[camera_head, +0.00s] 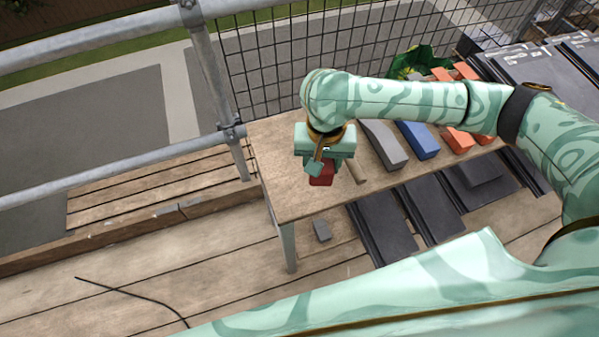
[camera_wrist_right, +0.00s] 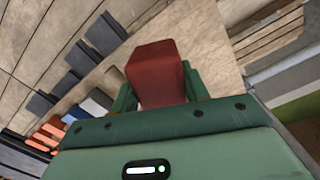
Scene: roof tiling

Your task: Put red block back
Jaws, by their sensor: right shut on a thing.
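The red block (camera_head: 321,174) is held in my right gripper (camera_head: 325,168), over the left part of the wooden table (camera_head: 283,200). In the right wrist view, the red block (camera_wrist_right: 157,72) sits between the two fingers of the right gripper (camera_wrist_right: 155,88), which is shut on it. I cannot tell whether the block touches the tabletop. A grey block (camera_head: 383,146) and a blue block (camera_head: 417,140) lie on the table to the right of the gripper. My left gripper is not in view.
Several orange bricks (camera_head: 457,139) lie at the table's right. A wooden stick-like piece (camera_head: 356,168) lies beside the gripper. Dark tiles (camera_head: 432,208) lie below the table's front edge. Scaffold rails (camera_head: 205,70) and wire mesh (camera_head: 310,55) border the left and back.

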